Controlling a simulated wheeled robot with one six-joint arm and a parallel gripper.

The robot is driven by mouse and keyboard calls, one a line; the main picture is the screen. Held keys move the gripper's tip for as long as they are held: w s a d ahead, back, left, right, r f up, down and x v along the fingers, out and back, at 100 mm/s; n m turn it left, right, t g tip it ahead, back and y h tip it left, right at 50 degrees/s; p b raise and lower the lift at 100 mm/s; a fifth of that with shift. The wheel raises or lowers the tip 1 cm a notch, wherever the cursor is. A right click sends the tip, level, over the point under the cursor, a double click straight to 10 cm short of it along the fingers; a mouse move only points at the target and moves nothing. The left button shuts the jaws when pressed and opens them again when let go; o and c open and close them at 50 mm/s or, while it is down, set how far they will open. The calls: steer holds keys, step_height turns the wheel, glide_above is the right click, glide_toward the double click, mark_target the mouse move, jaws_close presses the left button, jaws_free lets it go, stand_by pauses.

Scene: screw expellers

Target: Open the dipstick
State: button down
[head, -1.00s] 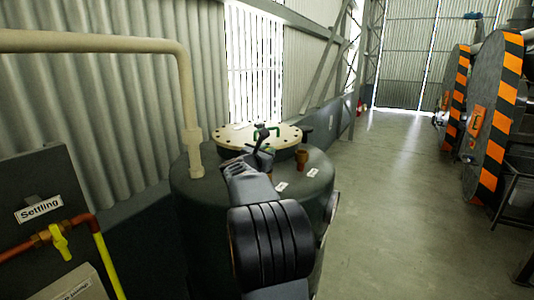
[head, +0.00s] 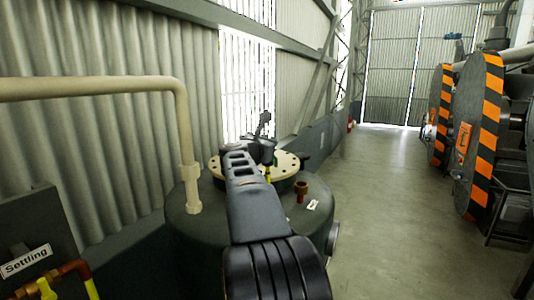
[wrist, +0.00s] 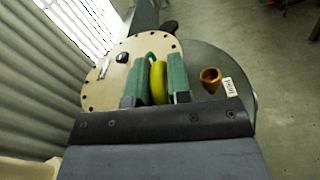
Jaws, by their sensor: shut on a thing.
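My gripper (wrist: 159,92) has green fingers and is shut on this yellow handle. In the head view my gripper (head: 263,152) is above the dark tank's top, in front of the cream lid, and a short yellow piece of the dipstick (head: 268,175) shows below it. The dipstick's lower part is hidden or too small to see, so I cannot tell how far it sits in the tank.
The dark tank (head: 190,240) carries a bolted cream lid (head: 287,163), a brown open-topped fitting (head: 302,187) and a white label (head: 313,205). A beige pipe (head: 187,140) rises at left. Striped machines (head: 487,125) stand at right. The middle floor is clear.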

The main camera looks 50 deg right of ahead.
steer(key=shift+r+p, duration=0.3)
steer(key=shift+r, duration=1)
steer(key=c, duration=1.1)
jaws_free()
steer(key=shift+f, duration=0.1)
steer(key=shift+b+v, duration=2.7)
steer(key=shift+v, duration=4.3)
steer(key=shift+w, duration=0.1)
